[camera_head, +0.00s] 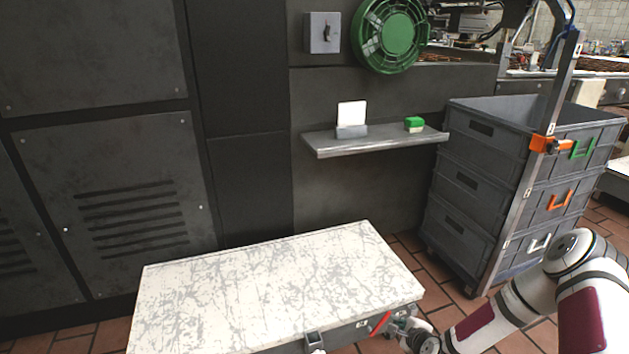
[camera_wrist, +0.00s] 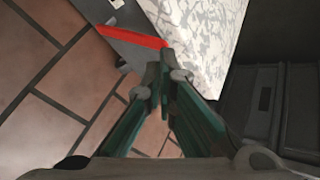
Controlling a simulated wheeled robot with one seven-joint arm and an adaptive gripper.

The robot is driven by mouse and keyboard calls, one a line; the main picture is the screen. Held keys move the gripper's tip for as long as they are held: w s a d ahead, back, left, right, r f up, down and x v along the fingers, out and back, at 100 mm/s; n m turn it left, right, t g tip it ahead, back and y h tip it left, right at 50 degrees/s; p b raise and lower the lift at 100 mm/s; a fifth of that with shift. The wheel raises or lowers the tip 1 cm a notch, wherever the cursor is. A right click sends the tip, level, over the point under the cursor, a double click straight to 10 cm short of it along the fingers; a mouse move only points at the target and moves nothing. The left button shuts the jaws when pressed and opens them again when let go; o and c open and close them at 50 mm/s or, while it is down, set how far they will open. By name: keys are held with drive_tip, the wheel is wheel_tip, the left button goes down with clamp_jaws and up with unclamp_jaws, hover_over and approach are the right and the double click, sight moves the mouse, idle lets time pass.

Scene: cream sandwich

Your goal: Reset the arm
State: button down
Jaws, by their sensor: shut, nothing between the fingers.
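My gripper (camera_wrist: 163,82) is shut and empty. In the wrist view its fingertips meet just in front of a red bar (camera_wrist: 128,34) on the side of a grey case with a pale scuffed top (camera_wrist: 200,35). I cannot tell if they touch the bar. In the head view my arm reaches in from the lower right, and the gripper (camera_head: 400,326) is beside the case's front right corner, close to the red bar (camera_head: 379,322). The case's top (camera_head: 270,285) is bare.
Stacked grey crates (camera_head: 480,190) with a metal post (camera_head: 530,185) stand to the right. A wall shelf (camera_head: 375,141) holds a white card (camera_head: 351,113) and a small green and cream block (camera_head: 414,124). Dark cabinets (camera_head: 110,190) fill the left. Tiled floor (camera_wrist: 45,90) is open beside the case.

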wheel_tip(320, 180, up, 10)
drive_tip(key=n+g, duration=0.3)
drive_tip(key=n, duration=0.3)
drive_tip(key=s+a+r+n+g+h, duration=0.15)
drive_tip(key=s+r+n, duration=0.35)
drive_tip(key=r, duration=0.7)
drive_tip(key=s+r+n+g, duration=0.35)
drive_tip(key=s+r, duration=0.35)
drive_tip(key=r, duration=0.6)
drive_tip(key=s+a+r+n+g, duration=0.15)
drive_tip(key=s+r, duration=0.35)
drive_tip(key=s, duration=0.6)
drive_tip(key=s+a+r+n, duration=0.2)
drive_tip(key=s+r+n, duration=0.15)
drive_tip(key=s, duration=0.75)
drive_tip(key=s+a+r+n+g, duration=0.15)
drive_tip(key=s+r, duration=0.35)
drive_tip(key=s, duration=0.6)
wheel_tip(320, 180, up, 34)
drive_tip(key=t+p, duration=0.4)
drive_tip(key=p, duration=2.8)
drive_tip(key=shift+w+n+t, duration=0.3)
drive_tip(key=shift+n, duration=0.1)
drive_tip(key=shift+a+r, duration=0.1)
drive_tip(key=shift+a, duration=0.1)
